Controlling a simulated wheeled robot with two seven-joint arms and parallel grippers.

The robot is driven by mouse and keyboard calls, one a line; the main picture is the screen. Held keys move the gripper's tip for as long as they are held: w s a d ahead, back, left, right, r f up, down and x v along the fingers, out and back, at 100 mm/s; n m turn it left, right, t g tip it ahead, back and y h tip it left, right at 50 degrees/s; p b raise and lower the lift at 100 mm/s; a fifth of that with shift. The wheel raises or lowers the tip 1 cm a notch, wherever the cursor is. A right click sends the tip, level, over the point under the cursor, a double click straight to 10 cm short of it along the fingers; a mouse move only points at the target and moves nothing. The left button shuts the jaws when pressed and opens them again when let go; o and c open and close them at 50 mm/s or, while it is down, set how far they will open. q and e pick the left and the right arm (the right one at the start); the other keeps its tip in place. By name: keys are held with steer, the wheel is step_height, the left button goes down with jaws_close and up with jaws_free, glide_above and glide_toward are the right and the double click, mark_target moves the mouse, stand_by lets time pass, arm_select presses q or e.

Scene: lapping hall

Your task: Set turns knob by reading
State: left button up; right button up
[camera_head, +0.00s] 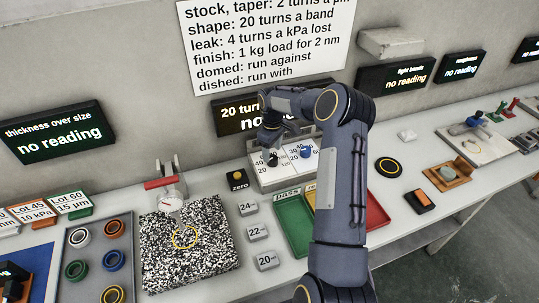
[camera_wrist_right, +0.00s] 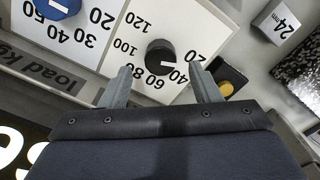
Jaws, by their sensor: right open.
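The turns knob is a black round knob (camera_head: 272,158) on a white dial panel (camera_head: 268,180) with printed numbers. In the right wrist view the black knob (camera_wrist_right: 161,55) has a white mark near the 40 and 60 figures. My right gripper (camera_wrist_right: 163,84) is open, its two fingers spread just short of the knob, one to each side; I see no contact. In the head view my right arm reaches over the panel, its gripper (camera_head: 275,140) partly hiding the knob and the display behind. That display (camera_head: 228,119) shows "20 turns" and part of "no". My left gripper is not seen.
A blue knob (camera_head: 305,152) sits beside the black one; "load kg" is printed by its dial. A black button box with a yellow button (camera_head: 237,175) stands left of the panel. Coloured trays (camera_head: 290,228), marked blocks (camera_head: 258,232) and a speckled plate (camera_head: 160,262) lie in front.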

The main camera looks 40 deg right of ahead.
mark_target(272, 157)
steer(key=shift+f+p, duration=0.3)
steer(key=shift+f, duration=1.5)
steer(key=c, duration=1)
